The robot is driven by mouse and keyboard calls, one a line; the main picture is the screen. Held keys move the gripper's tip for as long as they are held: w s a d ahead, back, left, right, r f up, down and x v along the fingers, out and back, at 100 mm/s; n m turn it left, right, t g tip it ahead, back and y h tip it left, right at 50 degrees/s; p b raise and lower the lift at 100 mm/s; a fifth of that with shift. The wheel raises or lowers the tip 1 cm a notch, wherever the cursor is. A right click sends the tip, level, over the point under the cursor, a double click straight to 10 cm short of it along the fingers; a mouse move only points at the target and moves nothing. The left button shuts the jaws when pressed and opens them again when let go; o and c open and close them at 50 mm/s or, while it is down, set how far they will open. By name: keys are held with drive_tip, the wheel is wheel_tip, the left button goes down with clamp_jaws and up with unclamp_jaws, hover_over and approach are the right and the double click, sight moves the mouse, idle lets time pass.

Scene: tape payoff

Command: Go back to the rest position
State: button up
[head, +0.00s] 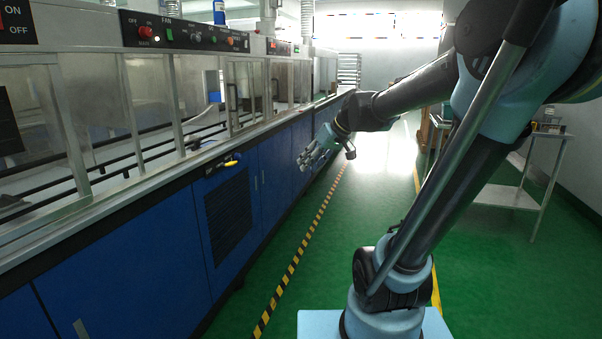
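My gripper (305,160) is in the middle of the head view, at the end of my raised arm. It hangs in the air over the aisle, to the right of the blue machine cabinets, and points down and to the left. It looks apart from the machine line. Its grey fingers are small and seen at an angle, so I cannot tell whether they are open or shut. I see no object in them.
A long machine line (228,210) with blue cabinets and clear panels runs along the left. A yellow handle (232,160) sits on its front edge. Black-yellow floor tape (292,268) marks the aisle. A metal cart (508,196) stands at right. Green floor (490,285) is clear there.

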drive_tip(key=s+d+f+m+g+h, duration=0.1)
drive_tip(key=s+d+f+m+h, duration=0.2)
drive_tip(key=s+d+f, duration=0.5)
drive_tip(key=s+d+f+m+g+h, duration=0.1)
drive_tip(key=s+d+f+m+h, duration=0.2)
drive_tip(key=s+d+f, duration=0.4)
drive_tip(key=s+f, duration=0.2)
drive_tip(key=s, duration=0.4)
drive_tip(key=shift+s+d+f+h, duration=0.2)
drive_tip(key=shift+d+f+h, duration=0.1)
drive_tip(key=shift+d+f, duration=0.1)
drive_tip(key=shift+w+f, duration=0.2)
drive_tip(key=shift+w, duration=0.25)
